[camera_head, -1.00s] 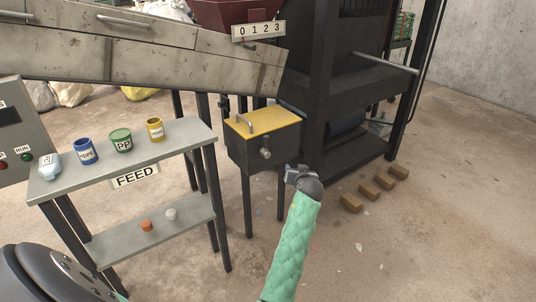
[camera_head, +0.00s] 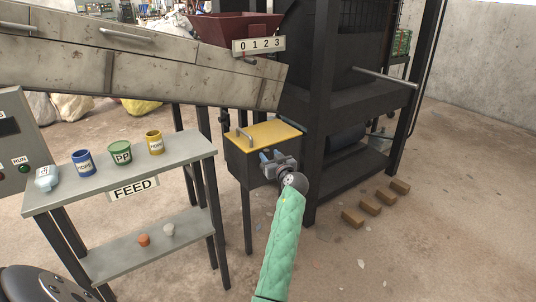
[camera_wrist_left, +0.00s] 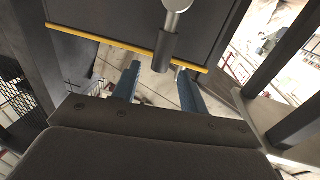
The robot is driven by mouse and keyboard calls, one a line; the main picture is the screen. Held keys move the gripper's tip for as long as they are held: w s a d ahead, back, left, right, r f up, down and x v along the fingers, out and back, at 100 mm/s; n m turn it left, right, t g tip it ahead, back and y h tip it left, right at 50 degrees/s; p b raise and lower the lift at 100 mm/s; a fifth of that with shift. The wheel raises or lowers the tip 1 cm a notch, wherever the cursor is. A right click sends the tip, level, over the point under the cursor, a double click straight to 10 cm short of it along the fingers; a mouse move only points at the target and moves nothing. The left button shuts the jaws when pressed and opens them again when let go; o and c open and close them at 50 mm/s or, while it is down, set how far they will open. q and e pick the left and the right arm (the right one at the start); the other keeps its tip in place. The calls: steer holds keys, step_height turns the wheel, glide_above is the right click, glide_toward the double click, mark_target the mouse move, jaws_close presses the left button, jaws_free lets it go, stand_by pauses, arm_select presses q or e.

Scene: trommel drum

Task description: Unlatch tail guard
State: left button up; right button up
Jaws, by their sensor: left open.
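The tail guard is a dark box with a yellow lid (camera_head: 262,133) and a bar handle on top, beside the black machine frame. My left gripper (camera_head: 272,157) is open in front of the box's front face and hides the latch knob in the head view. In the left wrist view the latch shows as a light round knob (camera_wrist_left: 177,4) with a dark cylinder (camera_wrist_left: 165,52) near the yellow edge (camera_wrist_left: 105,37). My right gripper is not in view.
A grey FEED table (camera_head: 185,152) with several labelled cups stands at the left. A sloped metal chute (camera_head: 150,65) hangs above it. Black machine posts (camera_head: 317,130) stand just right of the box. Brown blocks (camera_head: 370,206) lie on the otherwise open floor at right.

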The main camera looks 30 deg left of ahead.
arm_select(q)
steer(key=shift+x, duration=1.3)
steer(key=shift+c, duration=0.2)
jaws_close()
